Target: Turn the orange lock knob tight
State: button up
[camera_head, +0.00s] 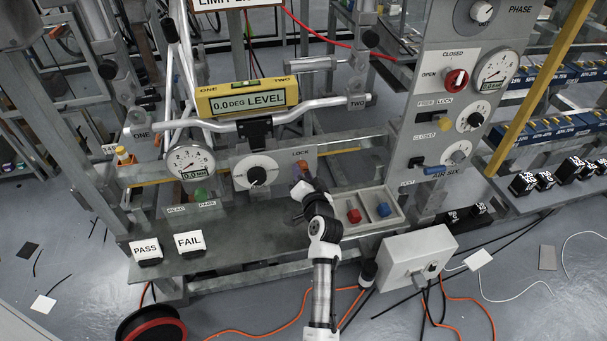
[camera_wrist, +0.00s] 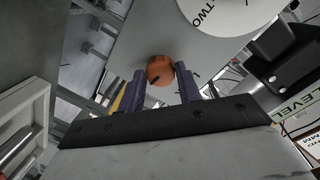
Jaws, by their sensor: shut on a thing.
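The orange lock knob (camera_wrist: 160,71) sits on a grey panel and shows a dark mark on its face in the wrist view. My gripper (camera_wrist: 160,82) has one dark finger on each side of the knob and is shut on it. A white dial (camera_head: 256,172) with a black centre is left of the knob on the same panel.
A yellow level (camera_head: 248,98) rests above on a white handlebar. A tray (camera_head: 373,222) with a red and a blue piece is right of my arm. PASS (camera_head: 145,249) and FAIL (camera_head: 190,242) blocks stand at the bench's left front. A grey control column (camera_head: 425,110) rises at right.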

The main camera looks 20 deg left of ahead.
jog(key=shift+f+m+y, duration=0.1)
jog(key=shift+m+y, duration=0.2)
jog(key=shift+m, duration=1.5)
jog(key=shift+p, duration=0.3)
jog(key=o, duration=1)
jog(key=shift+s+d, duration=0.1)
jog(key=shift+r+b+v, duration=0.2)
jog(key=shift+b+v, duration=1.3)
jog(key=shift+v, duration=5.3)
